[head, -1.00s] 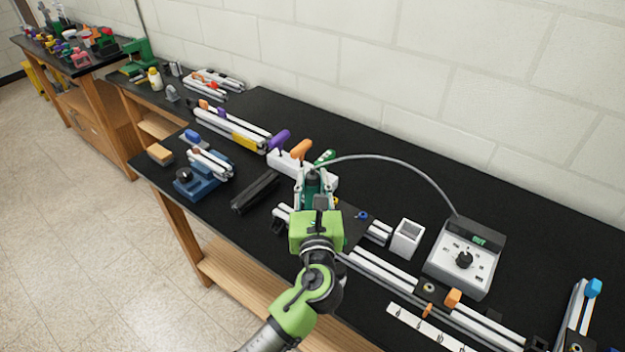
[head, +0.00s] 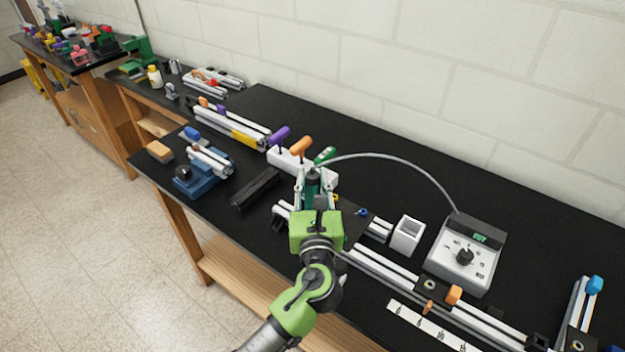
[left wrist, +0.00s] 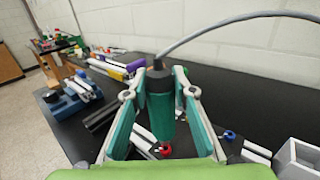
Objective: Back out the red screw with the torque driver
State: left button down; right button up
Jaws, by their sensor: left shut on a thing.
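My left gripper (head: 313,190) is shut on the torque driver, a teal cylinder with a black cap, which also fills the middle of the left wrist view (left wrist: 160,112). A grey cable runs from its top to the control box (head: 466,255). The driver stands about upright, with its lower end over the frame. The red screw (left wrist: 165,152) shows in the left wrist view right at the driver's lower end; I cannot tell whether the bit is seated in it. In the head view my gripper hides the screw. My right gripper is not in view.
A blue screw (head: 362,212) sits to the right on the dark plate. A white open box (head: 407,236) stands by the control box. Behind the driver is a white holder (head: 287,163) with coloured handles. A blue vise (head: 198,180) is at the left.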

pick_arm(q)
jog(key=shift+s+f, duration=0.15)
jog(key=shift+f, duration=0.35)
jog(key=shift+p, duration=0.5)
dwell(0.5)
jog(key=shift+r, duration=0.1)
jog(key=r+p, duration=0.2)
jog(key=p, duration=0.1)
jog(key=shift+w+r, duration=0.25)
jog(key=shift+s+r+p, duration=0.1)
jog(key=shift+r+p, duration=0.2)
jog(key=shift+r, duration=0.2)
